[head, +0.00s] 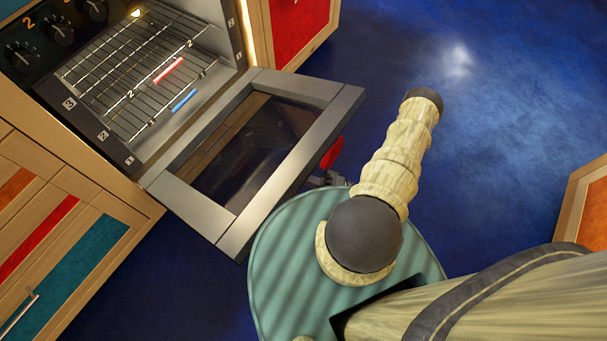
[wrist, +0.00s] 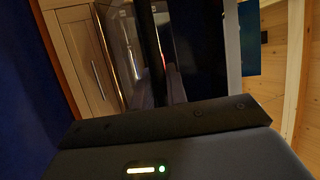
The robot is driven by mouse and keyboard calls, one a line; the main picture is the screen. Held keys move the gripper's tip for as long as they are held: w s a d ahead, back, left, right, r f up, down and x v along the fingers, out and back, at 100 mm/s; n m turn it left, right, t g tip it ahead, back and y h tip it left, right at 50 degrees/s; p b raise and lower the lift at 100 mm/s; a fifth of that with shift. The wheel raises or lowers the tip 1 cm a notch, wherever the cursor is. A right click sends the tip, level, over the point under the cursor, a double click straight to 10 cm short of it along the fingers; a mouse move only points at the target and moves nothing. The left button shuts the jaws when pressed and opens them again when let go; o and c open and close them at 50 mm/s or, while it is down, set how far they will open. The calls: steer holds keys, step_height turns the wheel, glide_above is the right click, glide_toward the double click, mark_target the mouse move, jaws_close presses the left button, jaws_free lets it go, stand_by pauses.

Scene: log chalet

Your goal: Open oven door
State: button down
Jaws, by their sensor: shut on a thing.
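The oven door (head: 301,88) is swung down and wide open, hinged along the oven front. Its frame is metallic grey around a dark glass pane (head: 250,150). My gripper (wrist: 160,105) is at the door's outer edge, largely hidden in the head view behind the door and my arm. In the wrist view its dark body fills the bottom, and a dark upright bar (wrist: 150,50), seemingly the door handle, runs up from it. My gripper is shut on this handle; the fingertips are hard to make out. The oven (head: 130,75) shows wire racks inside.
A red and a blue stick (head: 184,100) show within the oven. Wooden cabinets with coloured panels stand left (head: 60,235) and right (head: 590,210). A red-panelled cabinet (head: 297,30) adjoins the oven. Blue floor (head: 480,110) is clear beyond my arm.

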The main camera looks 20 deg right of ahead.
stand_by(0.3)
steer(key=c, duration=1.4)
jaws_free()
steer(key=shift+d, duration=0.1)
